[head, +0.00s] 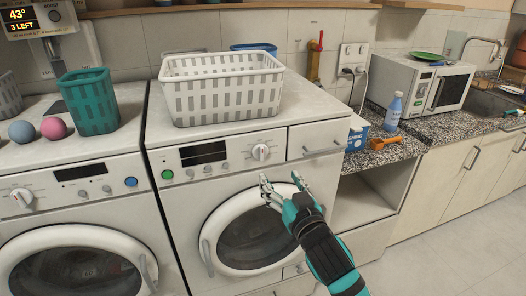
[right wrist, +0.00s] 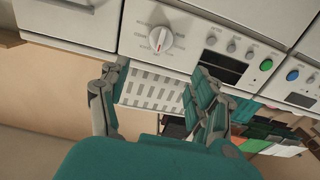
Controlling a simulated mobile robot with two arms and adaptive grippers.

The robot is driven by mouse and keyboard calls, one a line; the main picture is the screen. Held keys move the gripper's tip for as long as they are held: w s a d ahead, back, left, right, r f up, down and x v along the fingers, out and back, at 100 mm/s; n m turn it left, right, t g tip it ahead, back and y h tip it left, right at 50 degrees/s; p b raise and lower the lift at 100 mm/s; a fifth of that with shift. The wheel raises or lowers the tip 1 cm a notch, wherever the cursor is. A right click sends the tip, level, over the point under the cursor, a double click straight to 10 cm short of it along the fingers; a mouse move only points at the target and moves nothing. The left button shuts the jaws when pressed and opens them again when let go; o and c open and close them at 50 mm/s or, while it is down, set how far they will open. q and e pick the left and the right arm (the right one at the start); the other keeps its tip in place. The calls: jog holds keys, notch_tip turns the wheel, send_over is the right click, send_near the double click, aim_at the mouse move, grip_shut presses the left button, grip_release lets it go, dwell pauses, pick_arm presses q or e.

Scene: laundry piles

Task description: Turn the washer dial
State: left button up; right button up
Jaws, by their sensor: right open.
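The right-hand washer (head: 231,215) has a white round dial (head: 261,152) at the right of its control panel, left of a drawer. In the right wrist view the dial (right wrist: 160,38) appears upside down with a red mark at its lower edge. My right gripper (head: 284,184) is in front of the washer, just below the dial. Its fingers are spread and empty. In the right wrist view the gripper (right wrist: 160,80) points toward the panel, with the dial beyond the gap between the fingertips. I see no contact with it. My left gripper is in neither view.
A white laundry basket (head: 222,88) stands on the washer. Another washer (head: 76,230), with its own dial (head: 22,198), stands at left. A teal basket (head: 91,101) and two balls sit on it. A counter with a microwave (head: 430,90) is at right. Floor is clear at lower right.

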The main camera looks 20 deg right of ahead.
aim_at(263, 152)
jog(key=w+p, duration=0.2)
jog(key=w, duration=1.1)
jog(key=shift+w+a, duration=0.1)
jog(key=shift+a, duration=0.1)
jog(key=c, duration=1.1)
